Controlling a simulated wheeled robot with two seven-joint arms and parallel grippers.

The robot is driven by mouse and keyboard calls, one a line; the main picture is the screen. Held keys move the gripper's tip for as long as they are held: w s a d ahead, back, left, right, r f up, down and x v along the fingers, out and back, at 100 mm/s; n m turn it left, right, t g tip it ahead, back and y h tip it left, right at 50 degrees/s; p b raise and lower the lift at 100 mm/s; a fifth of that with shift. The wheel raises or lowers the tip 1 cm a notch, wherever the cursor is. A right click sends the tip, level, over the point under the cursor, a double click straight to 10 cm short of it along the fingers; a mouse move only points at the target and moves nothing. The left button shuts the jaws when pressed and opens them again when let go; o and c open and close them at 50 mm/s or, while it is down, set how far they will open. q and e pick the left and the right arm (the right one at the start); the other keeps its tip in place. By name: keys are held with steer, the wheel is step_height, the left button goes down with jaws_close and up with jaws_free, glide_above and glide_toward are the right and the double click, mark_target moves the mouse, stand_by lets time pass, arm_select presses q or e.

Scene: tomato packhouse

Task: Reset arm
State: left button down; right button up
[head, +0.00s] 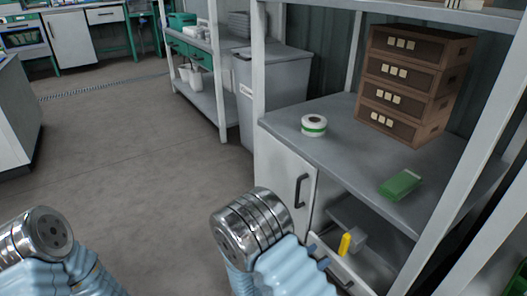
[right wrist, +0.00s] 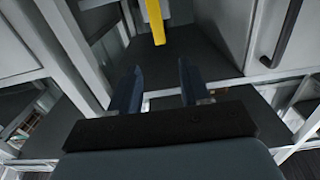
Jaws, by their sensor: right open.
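My right gripper (right wrist: 158,80) is open in the right wrist view, its two dark blue fingers apart with nothing between them. In the head view it is mostly hidden by my right arm; small blue parts show beside the open lower part of the grey cabinet. A yellow object (head: 345,243) shows there in the head view, next to a grey block. A yellow piece (right wrist: 155,20) also shows beyond the fingertips in the right wrist view, apart from them. My left arm enters at the lower left of the head view, and its gripper is out of sight.
The grey worktop (head: 345,150) holds stacked brown crates (head: 412,85), a white and green roll (head: 314,125) and a green box (head: 400,184). Pale shelf posts rise close to my right arm. A grey bin (head: 270,90) stands behind. Open floor (head: 130,150) lies left.

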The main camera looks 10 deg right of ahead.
step_height(320, 180, down, 14)
steer(key=w+n+y, duration=0.2)
steer(key=n+y, duration=0.3)
steer(key=y, duration=0.4)
steer(key=s+a+f+n+g+y, duration=0.2)
steer(key=s+a+f+n+y, duration=0.1)
steer(key=s+a+f+y, duration=0.25)
steer(key=s+a+n+g+y, duration=0.35)
steer(key=s+a+y, duration=0.2)
steer(key=s, duration=0.25)
step_height(320, 180, up, 14)
steer(key=p, duration=1.4)
steer(key=shift+s+f+g+y, duration=0.2)
steer(key=shift+s+g+y, duration=0.15)
steer(key=shift+y, duration=0.05)
